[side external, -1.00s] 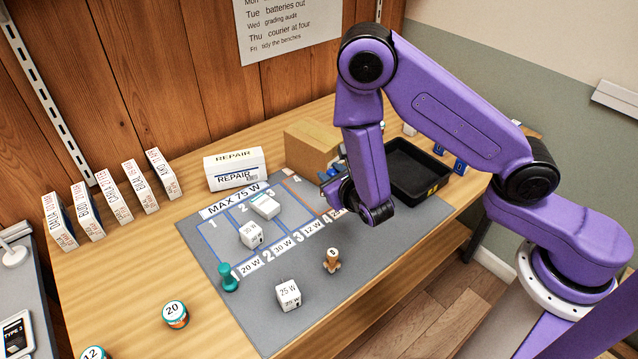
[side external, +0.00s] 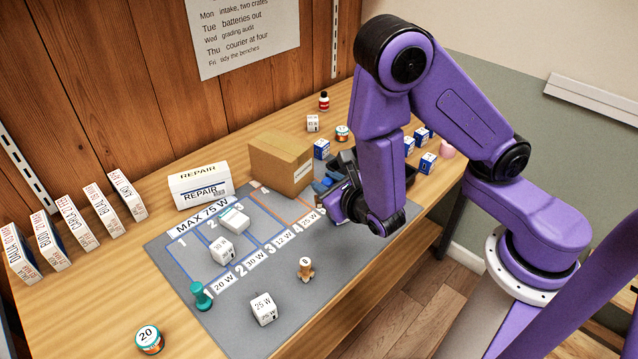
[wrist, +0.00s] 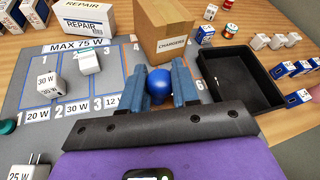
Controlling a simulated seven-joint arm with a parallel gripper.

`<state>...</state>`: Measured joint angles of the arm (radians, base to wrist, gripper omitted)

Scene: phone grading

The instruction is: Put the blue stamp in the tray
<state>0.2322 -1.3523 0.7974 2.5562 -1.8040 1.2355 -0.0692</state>
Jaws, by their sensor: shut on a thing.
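My gripper (wrist: 159,90) is shut on the blue stamp (wrist: 159,80); its round blue knob shows between the two blue-grey fingers in the wrist view. The stamp's lower part is hidden. The black tray (wrist: 238,76) is to the right of my gripper in the wrist view, and its inside looks empty. In the side view my gripper (side external: 328,192) is low at the right end of the grey mat, beside the tray (side external: 404,180), which my arm partly hides. I cannot tell the stamp's exact height.
A brown cardboard box (side external: 281,161) stands just behind my gripper. Several small blue-and-white boxes (side external: 427,163) stand near the tray. A teal stamp (side external: 201,296), a wooden stamp (side external: 305,269) and white cubes (side external: 263,308) are on the mat (side external: 175,265).

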